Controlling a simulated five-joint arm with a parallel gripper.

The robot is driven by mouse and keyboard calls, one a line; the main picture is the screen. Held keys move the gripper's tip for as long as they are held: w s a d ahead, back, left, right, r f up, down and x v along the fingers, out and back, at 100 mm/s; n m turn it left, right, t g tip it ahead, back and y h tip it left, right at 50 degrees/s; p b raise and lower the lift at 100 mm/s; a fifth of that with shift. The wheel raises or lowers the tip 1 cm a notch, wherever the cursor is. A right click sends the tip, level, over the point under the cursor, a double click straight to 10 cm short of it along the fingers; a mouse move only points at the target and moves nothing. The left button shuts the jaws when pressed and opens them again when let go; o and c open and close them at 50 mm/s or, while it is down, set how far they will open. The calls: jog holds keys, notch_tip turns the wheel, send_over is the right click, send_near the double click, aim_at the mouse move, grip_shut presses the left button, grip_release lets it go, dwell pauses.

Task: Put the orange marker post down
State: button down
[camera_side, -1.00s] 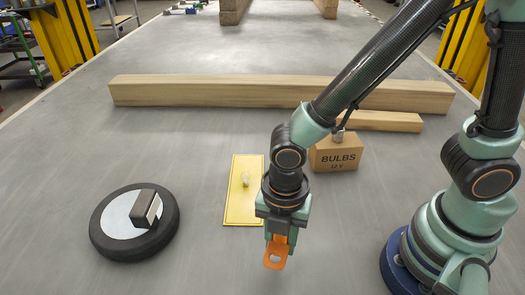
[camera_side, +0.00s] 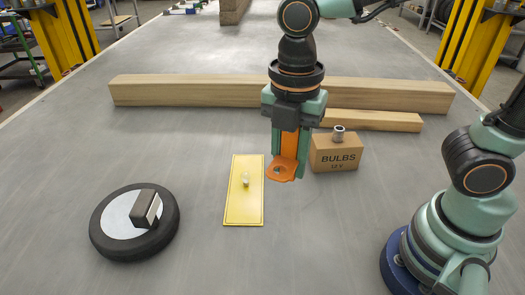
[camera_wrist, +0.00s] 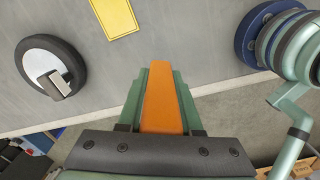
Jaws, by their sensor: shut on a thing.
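The orange marker post (camera_side: 284,167) is held in my gripper (camera_side: 290,165), which is shut on it. Its flat end with a hole points down and sticks out below the fingers. In the side view it hangs between the yellow plate and the bulbs box, and appears to be above the table. In the wrist view the post (camera_wrist: 162,98) runs straight out between the two green fingers (camera_wrist: 162,95). I cannot tell exactly how high it is above the surface.
A yellow plate (camera_side: 236,208) with a small bulb (camera_side: 245,180) lies left of my gripper. A wheel (camera_side: 115,248) with a dark block (camera_side: 146,208) lies further left. The bulbs box (camera_side: 335,155) carries a small metal part (camera_side: 338,134). Wooden beams (camera_side: 180,90) lie behind. The front middle is bare.

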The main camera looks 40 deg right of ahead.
jog(key=w+d+m, duration=0.2)
jog(key=d+m, duration=0.2)
jog(key=d, duration=0.7)
jog(key=w+d+m, duration=0.2)
jog(key=d+m, duration=0.1)
jog(key=d, duration=0.8)
jog(key=s+d+m, duration=0.3)
jog(key=s+d, duration=0.3)
jog(key=d, duration=0.3)
jog(key=s+d+m, duration=0.4)
jog(key=s+d, duration=0.3)
jog(key=d, duration=0.2)
jog(key=f, duration=1.9)
jog(key=shift+w+d+f, duration=0.15)
jog(key=shift+w+f, duration=0.15)
jog(key=shift+f, duration=0.1)
jog(key=shift+f, duration=0.15)
jog(key=c, duration=0.6)
grip_release()
